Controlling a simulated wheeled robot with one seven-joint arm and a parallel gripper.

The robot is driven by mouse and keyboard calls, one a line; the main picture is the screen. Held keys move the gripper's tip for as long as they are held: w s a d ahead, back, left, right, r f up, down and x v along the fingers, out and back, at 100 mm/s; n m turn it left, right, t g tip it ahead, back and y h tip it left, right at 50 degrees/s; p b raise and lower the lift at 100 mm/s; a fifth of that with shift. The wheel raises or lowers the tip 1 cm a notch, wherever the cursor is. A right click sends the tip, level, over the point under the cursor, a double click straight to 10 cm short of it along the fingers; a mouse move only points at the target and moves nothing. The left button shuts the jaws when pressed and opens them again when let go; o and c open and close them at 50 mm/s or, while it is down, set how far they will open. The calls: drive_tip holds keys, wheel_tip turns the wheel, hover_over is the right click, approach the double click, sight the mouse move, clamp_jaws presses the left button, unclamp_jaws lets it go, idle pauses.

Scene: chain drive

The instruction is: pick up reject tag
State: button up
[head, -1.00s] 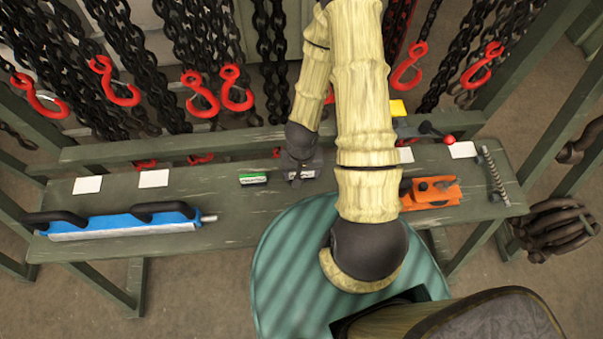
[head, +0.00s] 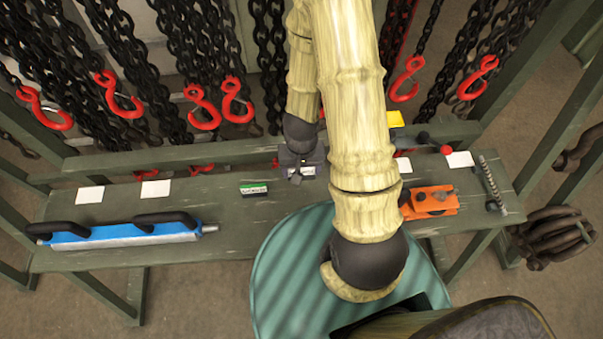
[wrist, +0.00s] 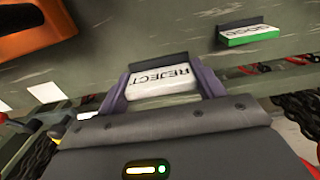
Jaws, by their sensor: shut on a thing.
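The reject tag (wrist: 160,77), a white block with a dark back plate and REJECT lettering, sits between the two purple fingers of my gripper (wrist: 162,88) in the wrist view. My gripper is shut on it, one finger at each end. In the head view my gripper (head: 301,160) is over the rear part of the bench, with the tag's white face (head: 300,171) partly showing below it. The tag looks raised off the bench; the height is hard to judge.
A green-and-white tag (head: 254,189) lies on the bench (head: 225,215) just left of my gripper. A blue bar tool (head: 120,233) lies at left, an orange tool (head: 430,201) at right. Chains with red hooks (head: 203,107) hang behind the bench.

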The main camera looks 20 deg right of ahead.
drive_tip(key=shift+r, duration=0.95)
drive_tip(key=shift+w+d+f, duration=0.15)
drive_tip(key=shift+d, duration=0.2)
drive_tip(key=w+d+f+m+b, duration=0.1)
drive_tip(key=d+m, duration=0.1)
drive_tip(key=d, duration=0.5)
drive_tip(key=w+d+m+b, duration=0.1)
drive_tip(key=d+m+b, duration=0.15)
drive_tip(key=d, duration=0.55)
drive_tip(key=s+d+m, duration=0.2)
drive_tip(key=s+d, duration=0.1)
drive_tip(key=d, duration=0.4)
drive_tip(key=s+d+r+m+b, duration=0.1)
drive_tip(key=s+d+m, duration=0.1)
drive_tip(key=d, duration=0.6)
drive_tip(key=shift+s+d+r, duration=0.2)
drive_tip(key=shift+s+r, duration=0.05)
drive_tip(key=shift+s, duration=0.2)
drive_tip(key=shift+m, duration=0.25)
